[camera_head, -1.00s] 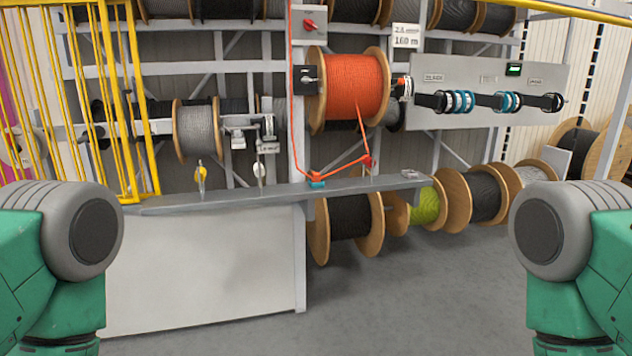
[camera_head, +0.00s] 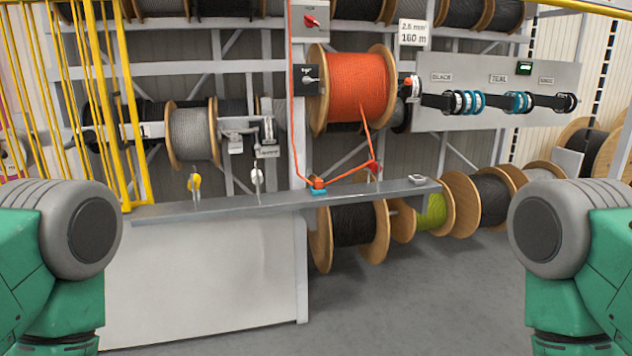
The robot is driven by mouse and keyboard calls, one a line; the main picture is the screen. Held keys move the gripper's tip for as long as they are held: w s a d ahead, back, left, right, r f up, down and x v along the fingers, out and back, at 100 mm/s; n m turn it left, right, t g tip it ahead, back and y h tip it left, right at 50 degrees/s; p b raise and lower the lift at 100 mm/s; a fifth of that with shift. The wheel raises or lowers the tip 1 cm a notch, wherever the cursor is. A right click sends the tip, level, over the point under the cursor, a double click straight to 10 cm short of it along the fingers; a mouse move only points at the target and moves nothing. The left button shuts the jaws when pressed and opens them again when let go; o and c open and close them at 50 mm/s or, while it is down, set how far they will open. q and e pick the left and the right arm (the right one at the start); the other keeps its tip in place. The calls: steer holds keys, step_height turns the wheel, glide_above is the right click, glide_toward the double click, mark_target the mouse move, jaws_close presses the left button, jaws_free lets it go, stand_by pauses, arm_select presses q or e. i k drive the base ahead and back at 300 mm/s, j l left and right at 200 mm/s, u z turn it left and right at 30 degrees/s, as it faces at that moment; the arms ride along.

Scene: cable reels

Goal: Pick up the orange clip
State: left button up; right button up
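A small orange clip (camera_head: 317,183) sits at the front middle of the grey bench top (camera_head: 230,205), by a small teal block (camera_head: 318,191). Orange cable runs to it from the orange reel (camera_head: 352,88) above. A redder piece (camera_head: 374,167) stands on a post to its right, on the same cable. Which of the two pieces is meant by the clip is hard to tell at this size. Only my arm housings show at the left and right edges; neither gripper is in view.
A yellow barrier (camera_head: 100,110) stands at the left. A panel (camera_head: 480,92) with teal and black rings hangs at the right. Several reels stand under and beside the bench, including a black reel (camera_head: 350,226). The grey floor in front right of the bench is clear.

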mark_target(318, 183)
steer(key=i+l+u, duration=0.1)
steer(key=i, duration=0.35)
steer(key=i+l, duration=0.1)
steer(key=i, duration=0.35)
steer(key=i+l+u, duration=0.15)
steer(key=i, duration=0.25)
steer(key=i+l+u, duration=0.1)
steer(key=i, duration=0.35)
